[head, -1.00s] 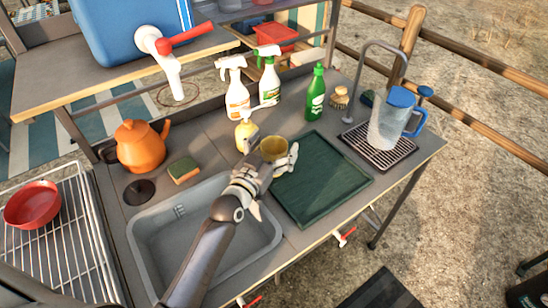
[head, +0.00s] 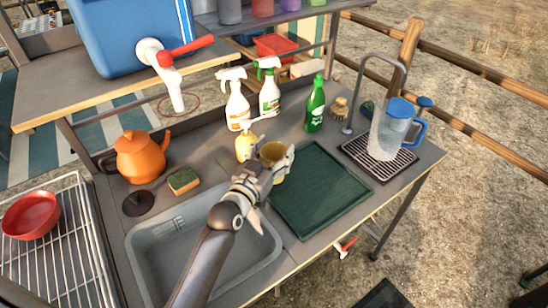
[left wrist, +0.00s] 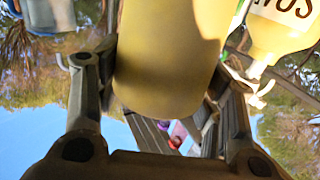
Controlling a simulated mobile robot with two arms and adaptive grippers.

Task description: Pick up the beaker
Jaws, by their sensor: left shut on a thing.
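The beaker is a mustard-yellow cup (head: 272,152), upright, with its open rim facing up in the head view. My left gripper (head: 277,165) is shut on its sides, between the sink and the green tray. In the left wrist view the beaker (left wrist: 170,60) fills the space between the two fingers, one on each side. The gripper hides part of the beaker's lower body, and I cannot tell how far its base is from the counter. My right gripper is not in view.
A yellow soap bottle (head: 246,147) stands close behind the beaker, with spray bottles (head: 237,105) beyond. The dark green tray (head: 318,190) lies empty at right. The grey sink (head: 160,255) is below my left arm. A jug (head: 388,130) stands on the drain rack.

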